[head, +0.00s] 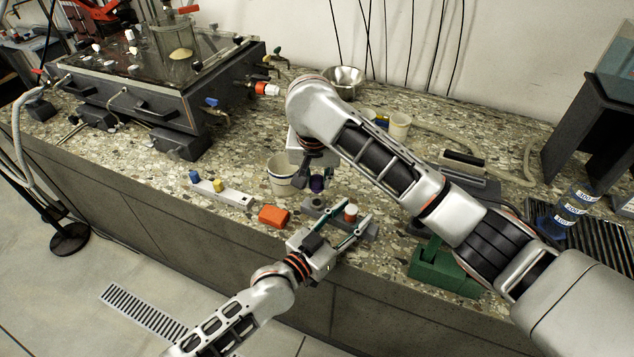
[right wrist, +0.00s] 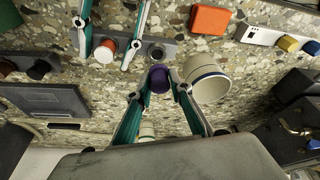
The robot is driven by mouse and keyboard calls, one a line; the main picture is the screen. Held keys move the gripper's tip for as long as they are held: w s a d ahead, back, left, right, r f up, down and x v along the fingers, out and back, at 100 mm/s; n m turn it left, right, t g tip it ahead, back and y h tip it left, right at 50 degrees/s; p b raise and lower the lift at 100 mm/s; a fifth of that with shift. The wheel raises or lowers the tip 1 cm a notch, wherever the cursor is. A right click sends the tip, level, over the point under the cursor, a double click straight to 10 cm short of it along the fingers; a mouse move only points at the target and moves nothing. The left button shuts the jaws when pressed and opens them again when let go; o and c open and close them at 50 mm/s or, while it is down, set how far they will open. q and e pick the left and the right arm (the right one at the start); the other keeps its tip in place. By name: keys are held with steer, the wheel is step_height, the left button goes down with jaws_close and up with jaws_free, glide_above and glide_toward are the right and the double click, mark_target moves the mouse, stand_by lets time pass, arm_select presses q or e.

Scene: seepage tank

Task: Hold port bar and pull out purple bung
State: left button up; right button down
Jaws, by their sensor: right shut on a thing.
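The grey port bar (head: 372,232) lies near the bench's front edge. A red-and-white bung (head: 350,212) stands in it; a dark open port (right wrist: 157,53) shows beside that bung in the right wrist view. My right gripper (head: 314,182) is shut on the purple bung (right wrist: 160,79), which also shows in the head view (head: 317,184). The bung appears out of the bar, close to the open port. My left gripper (head: 345,222) is open, its fingers on either side of the red-and-white bung, over the bar. Whether they touch the bar I cannot tell.
A white cup (head: 283,178) stands close beside the right gripper. An orange block (head: 273,216) and a pale bar (head: 228,196) with blue and yellow bungs lie left. A green block (head: 445,270) sits right of the port bar. The tank (head: 170,95) stands at back left.

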arm_select(q)
steer(key=v, duration=1.2)
steer(key=shift+a, duration=0.1)
